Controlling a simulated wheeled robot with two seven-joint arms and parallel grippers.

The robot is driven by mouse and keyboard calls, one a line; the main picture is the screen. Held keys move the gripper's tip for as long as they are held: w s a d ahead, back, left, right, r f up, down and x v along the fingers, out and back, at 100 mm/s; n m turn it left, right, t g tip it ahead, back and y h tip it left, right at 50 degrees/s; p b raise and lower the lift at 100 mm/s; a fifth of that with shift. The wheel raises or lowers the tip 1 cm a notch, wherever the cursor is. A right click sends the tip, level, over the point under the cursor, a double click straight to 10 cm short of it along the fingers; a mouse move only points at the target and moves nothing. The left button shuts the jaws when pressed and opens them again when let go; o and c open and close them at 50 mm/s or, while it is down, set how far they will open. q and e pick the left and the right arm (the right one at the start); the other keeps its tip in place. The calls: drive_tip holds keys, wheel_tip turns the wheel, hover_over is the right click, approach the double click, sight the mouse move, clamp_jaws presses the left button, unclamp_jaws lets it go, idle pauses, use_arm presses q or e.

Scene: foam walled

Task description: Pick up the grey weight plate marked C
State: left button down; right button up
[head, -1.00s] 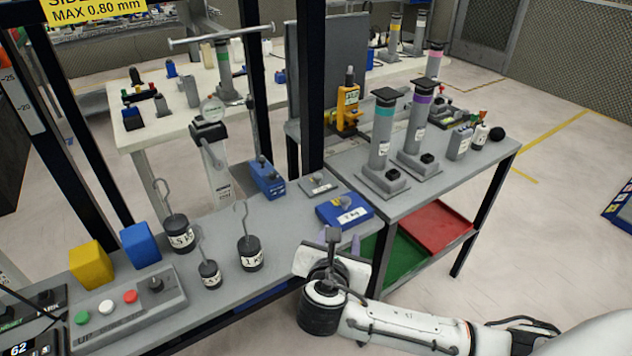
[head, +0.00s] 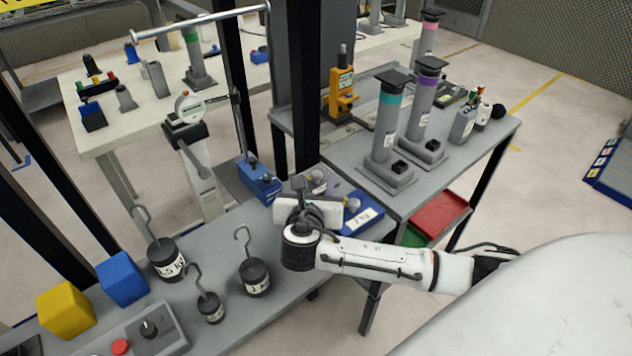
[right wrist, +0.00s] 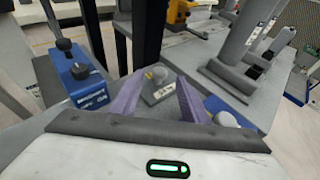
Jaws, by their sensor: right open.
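The grey weight plate (right wrist: 153,98) is a flat square piece with a small knob and a white label; its letter is too small to read. In the right wrist view it lies on the bench beyond and between the two purple fingers of my right gripper (right wrist: 159,92). The gripper is open, with nothing visibly held. In the head view the plate (head: 317,174) is partly hidden by my right gripper (head: 313,188), which is just in front of and over it. Whether the fingers touch it cannot be told. My left gripper is not in view.
A blue weight plate (head: 365,215) lies close on the right and a blue box (head: 259,180) on the left. Hooked black weights (head: 255,278) stand nearer on the bench. A dark upright post (head: 294,80) rises behind. Grey columns (head: 383,135) stand on the right-hand table.

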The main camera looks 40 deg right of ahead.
sight(317, 173)
drive_tip(key=x, duration=0.5)
drive_tip(key=shift+w+d+r, duration=0.15)
drive_tip(key=shift+w, duration=0.05)
clamp_jaws()
drive_tip(key=shift+r, duration=0.1)
